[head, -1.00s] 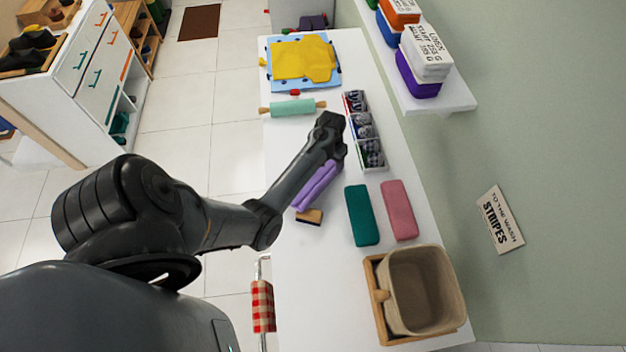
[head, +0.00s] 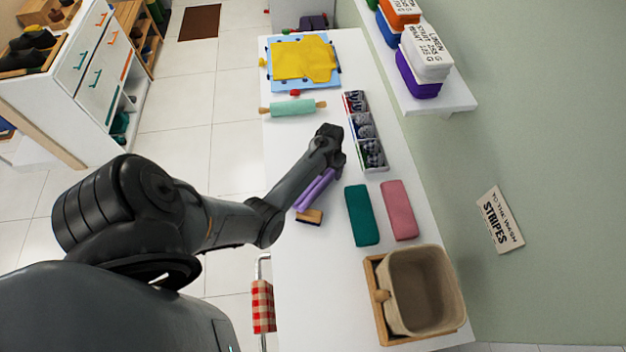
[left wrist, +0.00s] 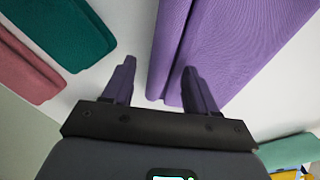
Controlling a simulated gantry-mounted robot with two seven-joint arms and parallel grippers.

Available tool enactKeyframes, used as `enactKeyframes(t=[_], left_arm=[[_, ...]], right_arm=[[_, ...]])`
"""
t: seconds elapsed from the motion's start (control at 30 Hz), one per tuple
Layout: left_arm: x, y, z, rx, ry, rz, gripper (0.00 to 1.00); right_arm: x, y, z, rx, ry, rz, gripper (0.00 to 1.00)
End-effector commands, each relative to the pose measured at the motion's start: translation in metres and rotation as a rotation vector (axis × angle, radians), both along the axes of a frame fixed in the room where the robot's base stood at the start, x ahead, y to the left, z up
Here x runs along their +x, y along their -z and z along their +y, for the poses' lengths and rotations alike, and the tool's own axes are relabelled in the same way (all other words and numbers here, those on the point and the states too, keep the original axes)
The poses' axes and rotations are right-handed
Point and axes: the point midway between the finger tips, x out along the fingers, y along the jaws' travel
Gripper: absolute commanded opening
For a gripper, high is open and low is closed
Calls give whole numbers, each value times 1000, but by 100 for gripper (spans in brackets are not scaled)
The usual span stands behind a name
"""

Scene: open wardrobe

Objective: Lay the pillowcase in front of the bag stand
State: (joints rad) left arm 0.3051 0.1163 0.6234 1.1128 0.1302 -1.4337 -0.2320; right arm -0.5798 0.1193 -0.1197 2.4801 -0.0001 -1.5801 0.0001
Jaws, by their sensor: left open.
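A long folded purple cloth (head: 316,189) lies on the white table; I cannot tell which folded cloth is the pillowcase. It fills the upper right of the left wrist view (left wrist: 235,45). My left gripper (head: 332,162) is above its far end, partly hiding it. In the left wrist view the gripper (left wrist: 157,68) is open, with the purple cloth's edge between its fingers and one finger over the cloth. A wooden stand (head: 380,296) holding a beige bag (head: 424,290) is at the table's near right end. My right gripper is out of view.
Folded teal (head: 362,215) and pink (head: 399,210) cloths lie between the purple one and the stand. A wood-backed brush (head: 310,217) lies beside the purple cloth. A divided box (head: 366,130), rolling pin (head: 292,108) and yellow cloth (head: 303,58) are farther off.

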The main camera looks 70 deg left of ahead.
Motion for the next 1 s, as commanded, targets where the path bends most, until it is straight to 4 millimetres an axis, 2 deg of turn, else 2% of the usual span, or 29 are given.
enactKeyframes(t=[0.57,0.67,0.97,1.0], left_arm=[[0,4,0,0,-1,0,57],[0,4,0,0,-1,0,46],[0,4,0,0,0,0,0],[0,4,0,0,0,0,0]], right_arm=[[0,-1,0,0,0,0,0],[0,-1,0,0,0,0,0],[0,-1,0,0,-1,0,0],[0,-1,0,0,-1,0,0]])
